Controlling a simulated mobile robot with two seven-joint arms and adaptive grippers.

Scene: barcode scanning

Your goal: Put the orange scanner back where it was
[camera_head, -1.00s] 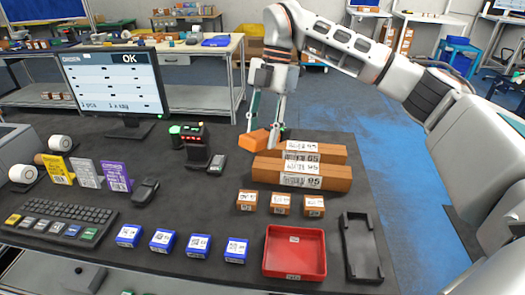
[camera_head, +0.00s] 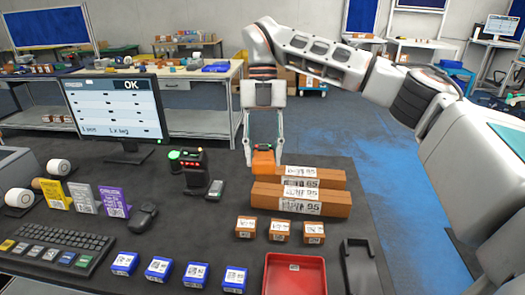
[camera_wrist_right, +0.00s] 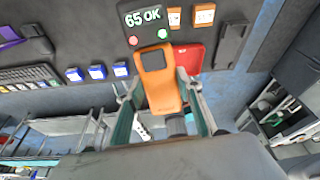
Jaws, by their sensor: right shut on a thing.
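The orange scanner (camera_head: 263,162) is held between the fingers of my right gripper (camera_head: 263,150), behind the two long brown boxes. My right gripper is shut on it and points downward. In the right wrist view the scanner's orange body (camera_wrist_right: 160,80) sits between the two fingers, with a dark display (camera_wrist_right: 143,17) reading "65 OK" at its far end. Whether the scanner touches the table or the box behind which it hangs, I cannot tell. My left gripper is not in view.
Long brown boxes (camera_head: 300,198) lie in front of the scanner. Small brown boxes (camera_head: 280,231), a red tray (camera_head: 294,288) and a black holder (camera_head: 360,266) are nearer. A black device with lights (camera_head: 187,172) stands to the left, beside a monitor (camera_head: 116,107).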

